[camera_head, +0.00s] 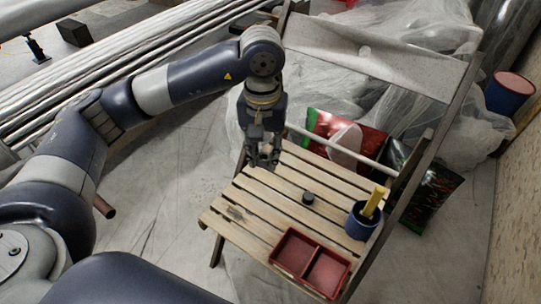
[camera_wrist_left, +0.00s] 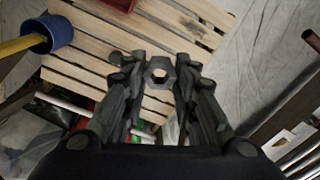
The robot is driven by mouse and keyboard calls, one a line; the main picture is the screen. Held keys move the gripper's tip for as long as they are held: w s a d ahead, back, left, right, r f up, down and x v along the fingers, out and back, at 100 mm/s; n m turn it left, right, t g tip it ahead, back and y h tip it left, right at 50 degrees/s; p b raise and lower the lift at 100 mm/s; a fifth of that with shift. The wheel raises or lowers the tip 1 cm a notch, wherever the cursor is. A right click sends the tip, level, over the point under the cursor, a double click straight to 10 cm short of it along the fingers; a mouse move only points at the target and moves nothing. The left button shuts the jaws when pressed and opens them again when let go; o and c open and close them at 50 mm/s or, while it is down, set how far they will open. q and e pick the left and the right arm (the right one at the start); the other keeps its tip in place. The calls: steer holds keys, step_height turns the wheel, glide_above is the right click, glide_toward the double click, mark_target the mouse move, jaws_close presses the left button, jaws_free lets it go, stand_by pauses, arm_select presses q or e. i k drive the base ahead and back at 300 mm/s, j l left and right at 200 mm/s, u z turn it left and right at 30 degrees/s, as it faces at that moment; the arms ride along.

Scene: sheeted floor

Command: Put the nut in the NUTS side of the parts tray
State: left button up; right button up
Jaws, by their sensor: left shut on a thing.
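My left gripper (camera_head: 263,160) is above the far left part of the slatted wooden chair seat (camera_head: 235,228). In the left wrist view my left gripper (camera_wrist_left: 160,80) is shut on a grey hexagonal nut (camera_wrist_left: 160,66), held between its fingertips with its hole visible. The nut cannot be made out in the head view. The red parts tray (camera_head: 291,252) has two compartments and lies at the near edge of the seat, away from the gripper. Both compartments look empty; no labels are readable. A corner of the tray also shows in the left wrist view (camera_wrist_left: 122,4). My right gripper is not in view.
A small black cylinder (camera_head: 308,198) stands mid-seat. The chair's backrest (camera_head: 370,62) rises behind. Red and dark bags (camera_head: 370,138) and plastic sheeting lie beyond.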

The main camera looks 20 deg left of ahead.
mark_target(294, 256)
steer(key=j+z, duration=0.4)
steer(key=k+j+z, duration=0.15)
steer(key=j+z, duration=0.2)
steer(key=k+j+z, duration=0.15)
steer(key=j+z, duration=0.25)
steer(key=k+j+z, duration=0.15)
steer(key=z, duration=0.2)
